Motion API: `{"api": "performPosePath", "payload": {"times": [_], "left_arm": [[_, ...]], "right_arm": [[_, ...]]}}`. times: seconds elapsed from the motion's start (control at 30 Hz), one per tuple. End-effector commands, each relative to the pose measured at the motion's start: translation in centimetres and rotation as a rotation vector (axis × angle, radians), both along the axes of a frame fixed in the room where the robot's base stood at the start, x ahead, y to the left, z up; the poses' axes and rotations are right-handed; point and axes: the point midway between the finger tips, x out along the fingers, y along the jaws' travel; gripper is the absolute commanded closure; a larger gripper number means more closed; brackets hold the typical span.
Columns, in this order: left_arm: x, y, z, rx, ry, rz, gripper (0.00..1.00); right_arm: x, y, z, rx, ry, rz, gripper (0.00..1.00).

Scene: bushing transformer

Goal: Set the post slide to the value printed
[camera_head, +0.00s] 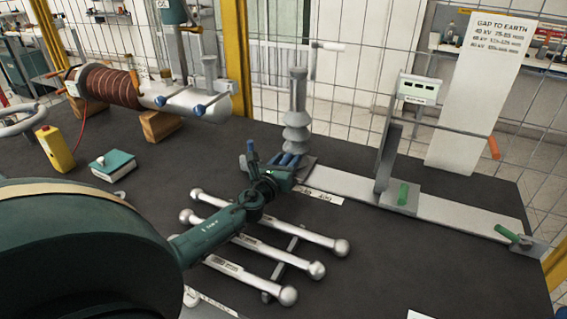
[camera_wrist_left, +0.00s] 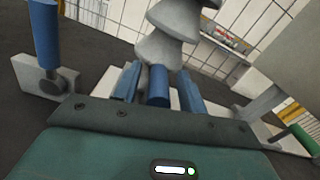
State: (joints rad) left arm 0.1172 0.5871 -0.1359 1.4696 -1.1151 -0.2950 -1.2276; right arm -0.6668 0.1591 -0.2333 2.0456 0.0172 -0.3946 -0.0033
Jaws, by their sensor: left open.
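A grey ribbed post (camera_head: 297,115) stands upright at the left end of a pale slide rail (camera_head: 455,213). My left gripper (camera_head: 288,160) is at its foot, with its blue fingers spread. In the left wrist view the ribbed post (camera_wrist_left: 168,45) rises just beyond the fingers, and a short blue cylinder (camera_wrist_left: 157,86) lies between them. I cannot tell whether they touch it. A blue upright handle (camera_head: 252,150) stands just left of the gripper. A white sign (camera_head: 485,85) headed "GAP TO EARTH" lists kV and mm values. My right gripper is not in view.
A green clamp (camera_head: 512,236) is at the rail's right end. Several ball-ended rods (camera_head: 300,240) lie in front. A teal box (camera_head: 112,165) is at left.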

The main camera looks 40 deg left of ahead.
Motion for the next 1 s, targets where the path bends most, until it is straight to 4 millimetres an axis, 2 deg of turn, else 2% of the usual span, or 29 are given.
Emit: {"api": "performPosePath", "payload": {"times": [0.17, 0.5, 0.7, 0.83, 1.0], "left_arm": [[-1.4, -0.3, -0.1, 0.001, 0.002, 0.0, 0.59], [-8.0, -1.9, -0.2, 0.001, 0.004, -0.002, 0.59], [-11.1, -2.7, -0.2, -0.002, 0.004, -0.001, 0.59], [-12.3, -2.9, -0.1, 0.0, 0.001, 0.001, 0.59], [-12.8, -3.0, 0.0, 0.0, 0.0, 0.001, 0.59]], "right_arm": [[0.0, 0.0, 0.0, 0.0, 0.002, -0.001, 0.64], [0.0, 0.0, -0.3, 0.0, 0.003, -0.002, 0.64], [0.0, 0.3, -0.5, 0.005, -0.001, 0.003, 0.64], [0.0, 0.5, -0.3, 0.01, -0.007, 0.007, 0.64], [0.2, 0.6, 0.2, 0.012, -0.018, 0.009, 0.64]]}}
